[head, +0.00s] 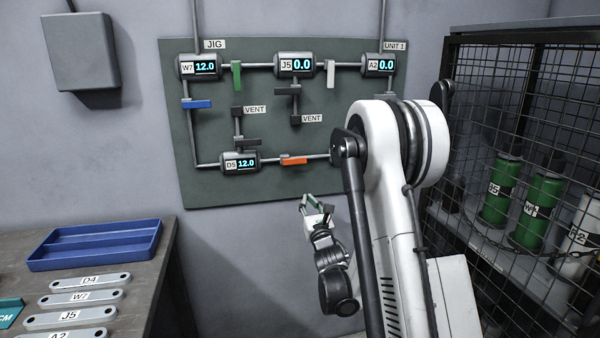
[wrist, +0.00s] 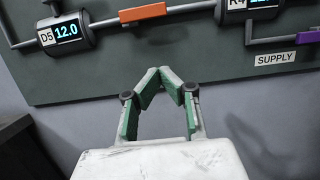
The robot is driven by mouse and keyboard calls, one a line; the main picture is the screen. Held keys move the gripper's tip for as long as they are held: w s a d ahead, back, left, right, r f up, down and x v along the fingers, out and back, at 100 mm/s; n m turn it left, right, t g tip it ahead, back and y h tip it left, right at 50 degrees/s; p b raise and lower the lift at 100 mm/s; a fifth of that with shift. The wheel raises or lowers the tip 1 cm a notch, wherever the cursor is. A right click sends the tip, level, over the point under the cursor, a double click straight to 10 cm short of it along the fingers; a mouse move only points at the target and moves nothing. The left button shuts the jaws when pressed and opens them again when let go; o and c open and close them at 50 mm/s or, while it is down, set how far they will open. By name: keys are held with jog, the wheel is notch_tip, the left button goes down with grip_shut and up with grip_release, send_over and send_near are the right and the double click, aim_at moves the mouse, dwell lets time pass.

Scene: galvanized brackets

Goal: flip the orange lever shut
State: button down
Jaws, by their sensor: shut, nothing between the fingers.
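The orange lever (head: 294,161) lies along the horizontal pipe to the right of the D5 gauge (head: 240,163), which reads 12.0. In the wrist view the orange lever (wrist: 142,12) is at the top, level with its pipe, and the D5 gauge (wrist: 66,31) is to its left. My gripper (head: 306,201) is below the lever and apart from it in the head view.
The board (head: 200,120) also carries a blue lever (head: 197,104), a green lever (head: 237,76), a white lever (head: 330,74) and dark vent levers. A purple lever (wrist: 308,37) shows at right. A wire cage (head: 520,110) stands right; a bench with a blue tray (head: 95,245) stands left.

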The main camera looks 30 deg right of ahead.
aim_at(294, 161)
jog(key=x, duration=1)
jog(key=shift+w, duration=0.2)
jog(key=shift+s+r, duration=0.2)
jog(key=shift+r, duration=1.8)
jog(key=shift+d+b, duration=0.15)
jog(key=shift+b, duration=0.15)
